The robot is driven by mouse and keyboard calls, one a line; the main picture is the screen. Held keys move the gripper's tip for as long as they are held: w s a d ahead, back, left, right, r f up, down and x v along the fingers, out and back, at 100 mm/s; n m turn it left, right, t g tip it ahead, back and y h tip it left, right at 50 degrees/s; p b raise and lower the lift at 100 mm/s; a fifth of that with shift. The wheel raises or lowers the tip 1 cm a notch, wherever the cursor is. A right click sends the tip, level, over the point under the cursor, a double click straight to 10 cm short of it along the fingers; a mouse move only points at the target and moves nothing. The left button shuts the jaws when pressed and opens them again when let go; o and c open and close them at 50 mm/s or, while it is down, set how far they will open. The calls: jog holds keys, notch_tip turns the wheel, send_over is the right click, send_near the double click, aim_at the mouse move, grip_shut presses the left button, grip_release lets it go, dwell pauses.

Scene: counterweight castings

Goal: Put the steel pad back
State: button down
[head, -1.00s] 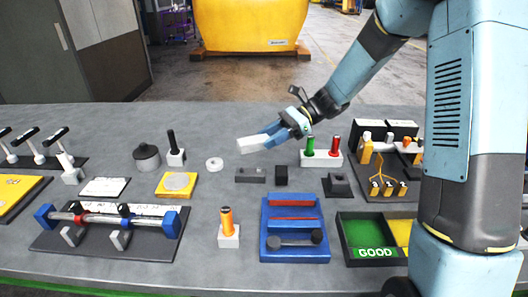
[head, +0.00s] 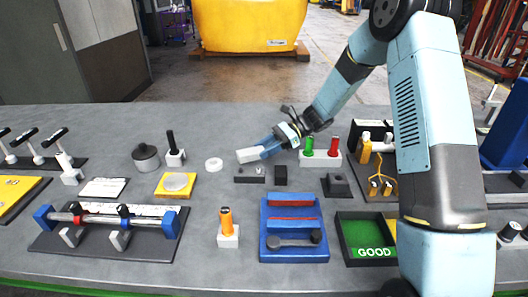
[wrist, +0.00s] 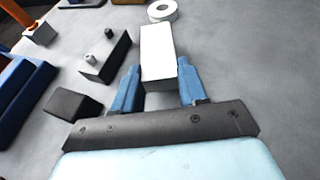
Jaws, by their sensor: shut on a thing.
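The steel pad, a pale rectangular block (head: 248,155), is held in my gripper (head: 265,148) above the grey bench, near its middle. In the wrist view the steel pad (wrist: 158,48) sits lengthwise between the two blue fingers of my gripper (wrist: 158,78), which are shut on its sides. A low dark block with small studs on top (head: 250,175) lies just in front of the pad in the head view. It also shows left of the pad in the wrist view (wrist: 106,62). I cannot tell the exact height of the pad above the bench.
A white ring (head: 214,164) lies left of the pad, and a small black block (head: 280,175) lies beside the studded block. A white block with green and red pegs (head: 321,158) stands to the right. A blue tray (head: 268,229) is nearer the front. The bench behind is clear.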

jog(key=shift+f, duration=0.55)
jog(key=c, duration=0.6)
grip_release()
jog(key=shift+f, duration=0.1)
jog(key=v, duration=1.2)
